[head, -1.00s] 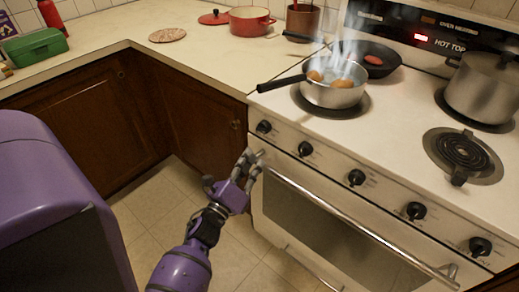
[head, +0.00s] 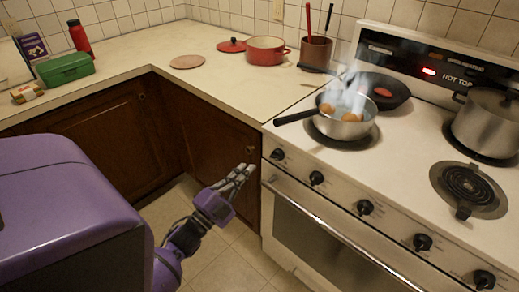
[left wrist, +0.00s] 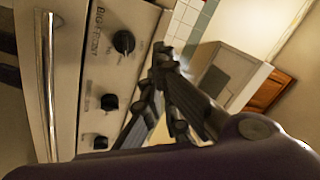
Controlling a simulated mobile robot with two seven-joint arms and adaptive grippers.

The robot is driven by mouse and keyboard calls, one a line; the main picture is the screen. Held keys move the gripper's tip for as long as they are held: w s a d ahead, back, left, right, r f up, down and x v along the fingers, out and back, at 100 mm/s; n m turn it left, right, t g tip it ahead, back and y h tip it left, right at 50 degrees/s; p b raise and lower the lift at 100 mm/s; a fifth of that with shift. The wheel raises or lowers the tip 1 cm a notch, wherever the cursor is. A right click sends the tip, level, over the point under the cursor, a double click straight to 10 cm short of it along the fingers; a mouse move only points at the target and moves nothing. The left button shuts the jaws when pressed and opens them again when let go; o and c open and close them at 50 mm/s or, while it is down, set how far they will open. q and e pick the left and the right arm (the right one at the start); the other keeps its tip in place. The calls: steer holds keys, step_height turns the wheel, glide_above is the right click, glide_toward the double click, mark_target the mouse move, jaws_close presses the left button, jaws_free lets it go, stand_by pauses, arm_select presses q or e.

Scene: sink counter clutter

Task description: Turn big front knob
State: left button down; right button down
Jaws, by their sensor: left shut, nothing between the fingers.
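The knob labelled BIG-FRONT (left wrist: 124,41) is black and sits on the white stove's front panel in the left wrist view. It appears to be the leftmost knob (head: 277,154) in the head view. My left gripper (head: 245,170) is shut and empty, left of the stove's front corner and apart from that knob in the picture. Its dark fingers (left wrist: 163,55) come close together in the left wrist view, to the right of the knob. My right gripper is not in view.
Several other knobs (head: 365,207) line the panel. The oven handle (head: 330,233) runs below them. A large pot (head: 487,124) stands at the right. Floor (head: 225,245) is free below my gripper.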

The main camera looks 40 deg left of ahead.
arm_select(q)
steer(key=n, duration=0.4)
step_height(320, 180, up, 4)
steer(key=n+y+p, duration=0.2)
steer(key=n, duration=0.9)
glide_above(277, 156)
steer(key=s+a, duration=0.3)
steer(key=a, duration=0.1)
steer(key=shift+s+d+f, duration=0.1)
steer(key=shift+s+f, duration=0.1)
steer(key=shift+f, duration=0.45)
steer(key=shift+s+d+f, duration=0.1)
steer(key=shift+s+f, duration=0.05)
steer(key=shift+f, duration=0.45)
steer(key=shift+d+f+h, duration=0.2)
steer(key=shift+f+h, duration=0.2)
steer(key=shift+f, duration=0.1)
